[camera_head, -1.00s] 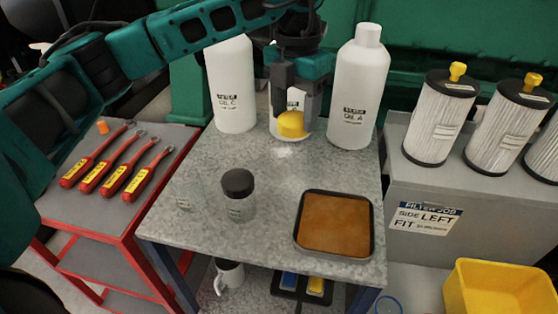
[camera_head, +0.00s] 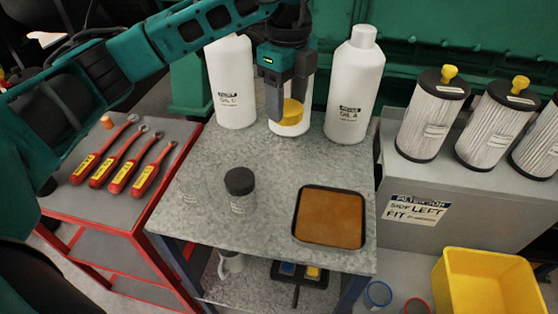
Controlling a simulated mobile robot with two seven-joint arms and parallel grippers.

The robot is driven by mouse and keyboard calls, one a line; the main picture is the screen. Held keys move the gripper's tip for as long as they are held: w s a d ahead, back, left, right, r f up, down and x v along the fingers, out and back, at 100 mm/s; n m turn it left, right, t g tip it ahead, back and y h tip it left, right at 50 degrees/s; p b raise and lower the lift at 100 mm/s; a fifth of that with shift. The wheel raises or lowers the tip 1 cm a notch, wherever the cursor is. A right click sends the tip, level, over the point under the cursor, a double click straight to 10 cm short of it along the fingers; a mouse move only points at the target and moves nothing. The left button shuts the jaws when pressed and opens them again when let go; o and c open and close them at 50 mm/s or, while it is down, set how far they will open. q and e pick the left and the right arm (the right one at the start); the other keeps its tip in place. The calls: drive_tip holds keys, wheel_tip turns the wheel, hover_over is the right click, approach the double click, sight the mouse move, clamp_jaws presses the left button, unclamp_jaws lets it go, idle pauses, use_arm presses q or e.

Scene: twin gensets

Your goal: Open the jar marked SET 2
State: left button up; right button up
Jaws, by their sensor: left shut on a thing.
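A small jar with a black lid (camera_head: 240,188) stands upright on the grey metal table (camera_head: 270,215). Its label is too small to read, so I cannot tell whether it says SET 2. My left gripper (camera_head: 286,100) points down at the back of the table, shut on a yellow rounded piece (camera_head: 293,111). It is in front of a white container (camera_head: 290,128), which it partly hides. I cannot tell whether the yellow piece touches that container. My right gripper is not in view.
White oil bottles stand at the back left (camera_head: 233,85) and back right (camera_head: 353,88). A black-rimmed tray with a brown surface (camera_head: 330,217) lies front right. A red cart (camera_head: 110,222) with red-handled tools is left. Filters (camera_head: 433,115) stand right, above a yellow bin (camera_head: 490,285).

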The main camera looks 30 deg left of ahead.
sight(285, 183)
use_arm(q)
wheel_tip(285, 183, down, 20)
drive_tip(key=shift+r, duration=0.1)
idle(0.4)
drive_tip(key=shift+f+b, duration=0.25)
drive_tip(key=shift+b, duration=0.1)
drive_tip(key=o, duration=1.1)
drive_tip(key=shift+r, duration=0.1)
wheel_tip(285, 183, up, 12)
drive_tip(key=shift+r, duration=0.15)
